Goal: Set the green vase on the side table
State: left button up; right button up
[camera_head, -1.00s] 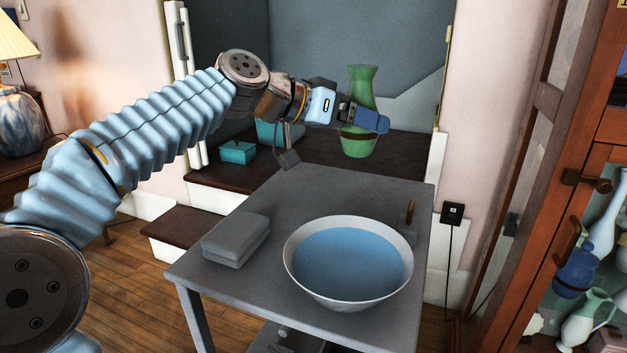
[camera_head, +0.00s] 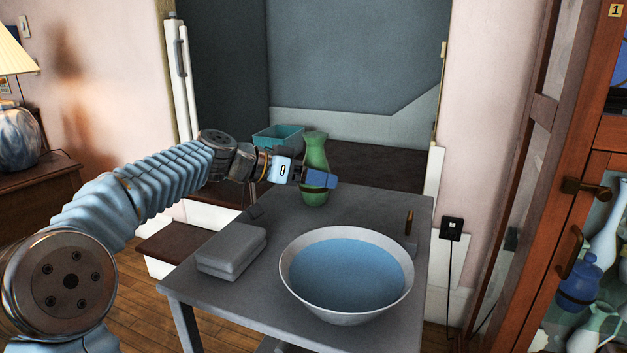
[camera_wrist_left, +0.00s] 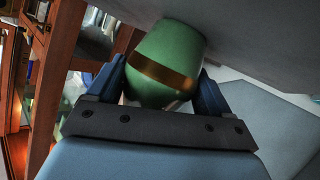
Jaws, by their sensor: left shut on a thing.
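The green vase (camera_head: 316,153) is upright in the head view, with a flared neck and a dark band round its lower body. My left gripper (camera_head: 318,180) is shut on the vase at its lower body. In the left wrist view the vase (camera_wrist_left: 165,55) sits between the two blue fingers (camera_wrist_left: 162,75). The grey side table (camera_head: 370,205) is below, and the vase's base shows over its back part. I cannot tell whether the base touches the tabletop. My right gripper is not in view.
A white bowl of blue water (camera_head: 345,317) stands at the table's front right. A folded grey cloth stack (camera_head: 232,249) lies at its left. A small brown-handled thing (camera_head: 409,222) is near the right edge. A teal box (camera_head: 278,136) is behind. A glass cabinet (camera_head: 545,190) stands right.

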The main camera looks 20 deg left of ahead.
pick_arm(q)
jog(key=o, duration=1.2)
jog(key=shift+c, duration=0.2)
jog(key=shift+r, duration=0.15)
jog(key=v, duration=1.2)
